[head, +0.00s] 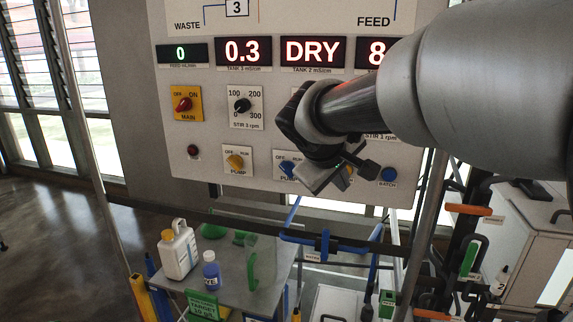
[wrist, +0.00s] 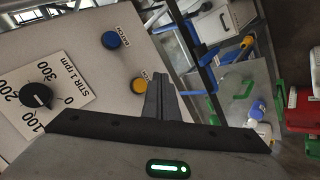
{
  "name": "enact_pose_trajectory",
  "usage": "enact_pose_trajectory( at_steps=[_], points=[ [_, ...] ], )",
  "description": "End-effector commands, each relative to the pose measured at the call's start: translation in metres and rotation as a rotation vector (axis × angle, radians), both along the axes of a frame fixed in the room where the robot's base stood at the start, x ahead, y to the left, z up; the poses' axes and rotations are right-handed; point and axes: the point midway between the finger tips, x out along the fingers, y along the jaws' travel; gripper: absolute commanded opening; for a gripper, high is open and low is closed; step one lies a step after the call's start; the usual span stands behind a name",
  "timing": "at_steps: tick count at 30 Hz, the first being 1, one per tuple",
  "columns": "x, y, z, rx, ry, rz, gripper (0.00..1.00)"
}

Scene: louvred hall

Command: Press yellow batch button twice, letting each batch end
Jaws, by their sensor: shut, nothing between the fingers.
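The yellow batch button (wrist: 138,86) sits on the sloping panel in the wrist view, just left of my fingers. In the head view only a sliver of it (head: 349,173) shows behind my gripper. My gripper (head: 366,166) is in front of the panel's lower right, shut and empty. In the wrist view its closed fingers (wrist: 160,80) reach toward the panel's lower edge, beside the button. I cannot tell whether they touch the panel. A blue batch button (wrist: 111,40) is beyond the yellow one and shows to its right in the head view (head: 389,174).
The panel's displays (head: 242,51) read 0, 0.3, DRY and a partly hidden 8. A stir knob (wrist: 36,94), red main switch (head: 184,104) and yellow pump knob (head: 235,162) share the panel (head: 215,135).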

Motion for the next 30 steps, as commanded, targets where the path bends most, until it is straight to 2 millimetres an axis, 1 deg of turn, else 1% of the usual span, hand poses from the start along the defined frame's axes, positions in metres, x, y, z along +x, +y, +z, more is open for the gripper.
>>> enact_pose_trajectory(
  at_steps=[1,3,10,30],
  points=[
    [0.007,-0.003,0.002,-0.001,0.001,-0.001,0.0],
    [0.014,-0.005,0.0,0.0,0.0,-0.001,0.0],
    [0.029,-0.009,0.0,0.0,0.0,0.0,0.0],
    [0.03,-0.01,0.0,0.0,-0.001,0.0,0.0]
  ],
)
